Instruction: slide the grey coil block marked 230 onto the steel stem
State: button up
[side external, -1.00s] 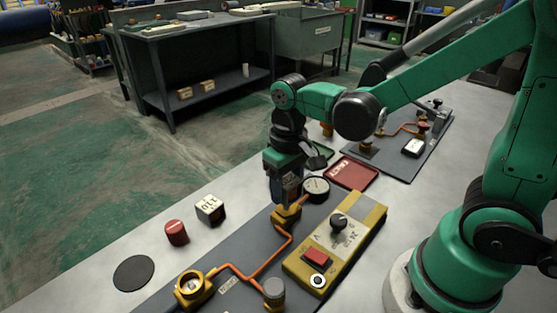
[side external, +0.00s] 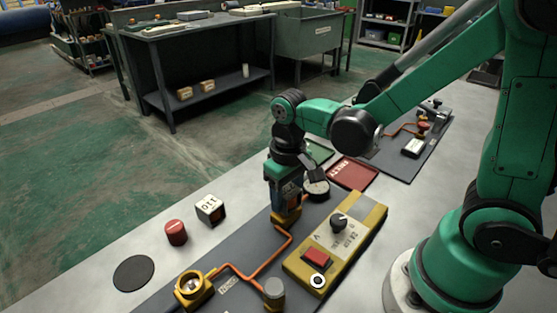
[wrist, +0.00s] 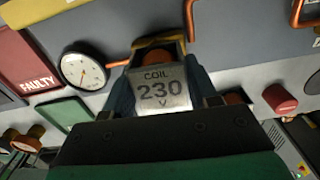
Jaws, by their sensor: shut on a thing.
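The grey coil block marked 230 (wrist: 160,92) is held between the two fingers of my gripper (side external: 287,203), its label facing the wrist camera. In the side view the fingers largely hide the block. My gripper points down just above the brass-yellow valve body (side external: 286,219), which also shows beyond the block in the wrist view (wrist: 158,42). The steel stem is hidden by the block and fingers, so I cannot tell how far the block sits over it.
A gauge (side external: 317,190) stands close behind my gripper. A yellow control box (side external: 335,250) is to its right. A block marked 110 (side external: 210,209), a red cap (side external: 176,232) and a black disc (side external: 134,273) lie left. Red FAULTY tray (side external: 353,171) and green tray (side external: 320,153) are behind.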

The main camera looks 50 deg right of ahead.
jog(key=shift+f, duration=0.3)
jog(key=o, duration=1.3)
jog(key=shift+o, duration=0.3)
jog(key=shift+o, duration=0.6)
jog(key=shift+r, duration=3.5)
jog(key=t, duration=0.1)
jog(key=r+t, duration=0.1)
jog(key=shift+s+d+r+t, duration=0.1)
jog(key=shift+s+d+t, duration=0.2)
jog(key=shift+s+d, duration=0.1)
jog(key=t, duration=0.1)
jog(key=r+t, duration=0.1)
jog(key=t, duration=0.1)
jog(key=d+t, duration=0.1)
jog(key=shift+s+d+r+n+t, duration=0.1)
jog(key=shift+s+r+n+t, duration=0.1)
jog(key=shift+s+n+t, duration=0.1)
